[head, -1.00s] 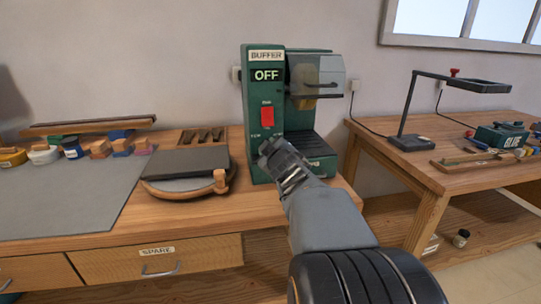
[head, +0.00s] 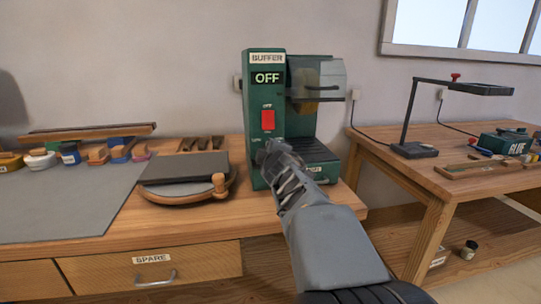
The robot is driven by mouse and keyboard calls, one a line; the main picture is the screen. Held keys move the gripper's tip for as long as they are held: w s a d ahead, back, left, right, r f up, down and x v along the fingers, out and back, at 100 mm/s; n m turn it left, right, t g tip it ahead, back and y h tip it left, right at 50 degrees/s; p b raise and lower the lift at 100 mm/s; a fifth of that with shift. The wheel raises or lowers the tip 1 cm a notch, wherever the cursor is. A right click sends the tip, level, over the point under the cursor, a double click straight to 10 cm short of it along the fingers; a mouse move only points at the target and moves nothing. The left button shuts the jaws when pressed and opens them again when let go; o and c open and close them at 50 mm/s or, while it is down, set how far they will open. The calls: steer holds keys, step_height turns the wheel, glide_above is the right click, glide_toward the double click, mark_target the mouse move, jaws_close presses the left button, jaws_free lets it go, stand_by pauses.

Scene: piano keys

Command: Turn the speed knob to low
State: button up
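The green buffer machine (head: 262,95) stands on the wooden bench, with a "BUFFER" label and a display (head: 267,78) reading OFF. A red switch (head: 267,119) is on its front panel. Small white lettering shows below the switch, too small to read. The speed knob cannot be made out; my gripper covers the lower front panel where it may be. My gripper (head: 270,153) is at that lower panel, its tip close to or touching it. The fingers are seen from behind, and whether they are open or shut on something does not show.
A round wooden piece with a dark flat block (head: 185,168) sits left of the buffer. A grey mat (head: 65,205) and several small jars lie further left. A second bench (head: 450,180) with a lamp (head: 410,115) stands to the right.

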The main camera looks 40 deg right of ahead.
stand_by(0.3)
steer(key=o, duration=0.9)
steer(key=shift+d, duration=0.1)
